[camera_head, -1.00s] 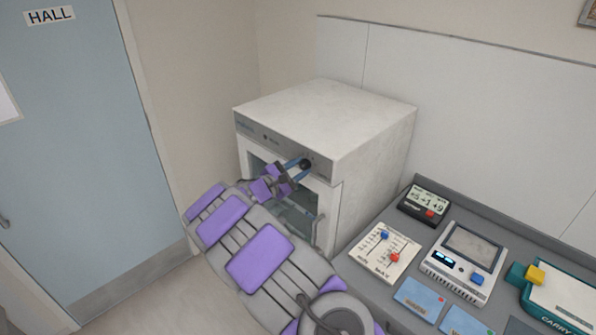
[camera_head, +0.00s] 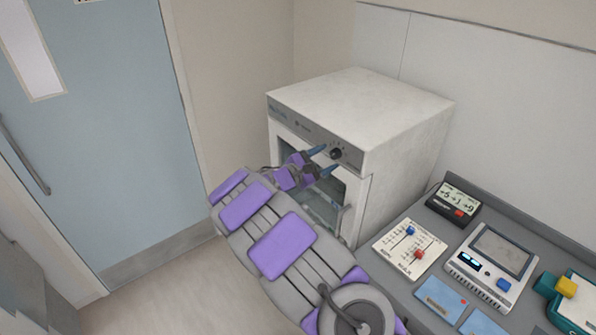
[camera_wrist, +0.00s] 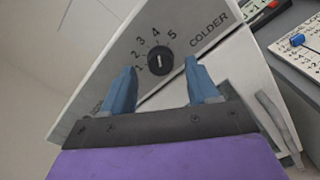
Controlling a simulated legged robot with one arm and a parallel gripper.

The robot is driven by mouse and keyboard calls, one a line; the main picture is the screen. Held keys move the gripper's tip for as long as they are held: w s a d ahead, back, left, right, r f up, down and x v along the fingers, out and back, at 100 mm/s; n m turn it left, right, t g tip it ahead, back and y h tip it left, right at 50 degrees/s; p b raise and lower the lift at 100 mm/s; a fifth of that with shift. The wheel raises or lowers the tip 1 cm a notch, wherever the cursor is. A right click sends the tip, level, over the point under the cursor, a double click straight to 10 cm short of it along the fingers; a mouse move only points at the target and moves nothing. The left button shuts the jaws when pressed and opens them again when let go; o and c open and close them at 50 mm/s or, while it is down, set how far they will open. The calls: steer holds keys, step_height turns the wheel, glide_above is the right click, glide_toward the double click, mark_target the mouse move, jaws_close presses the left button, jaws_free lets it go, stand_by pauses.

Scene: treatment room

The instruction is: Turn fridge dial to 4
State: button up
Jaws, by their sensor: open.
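The fridge (camera_head: 408,132) is a white box with a grey control strip along the top of its front. Its dial (camera_head: 336,154) is a round black knob at the strip's right end. In the wrist view the dial (camera_wrist: 160,61) carries a short white line, running roughly up and down, its upper end towards the 4. The printed numbers 1 to 5 curve around it, with COLDER to the right. My gripper (camera_head: 328,159) is open, its two blue fingers pointing at the dial. In the wrist view my gripper (camera_wrist: 160,72) has one finger on each side of the dial, with visible gaps.
The fridge door handle (camera_head: 343,222) stands out below the dial. A grey counter (camera_head: 450,224) on the right bears a slider panel (camera_head: 408,250), a black display box (camera_head: 454,201), a device with a screen (camera_head: 492,262) and blue cards. A blue door (camera_head: 110,150) is at left.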

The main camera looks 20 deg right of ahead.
steer(key=p+v, duration=0.1)
steer(key=v, duration=1.5)
steer(key=shift+p, duration=0.4)
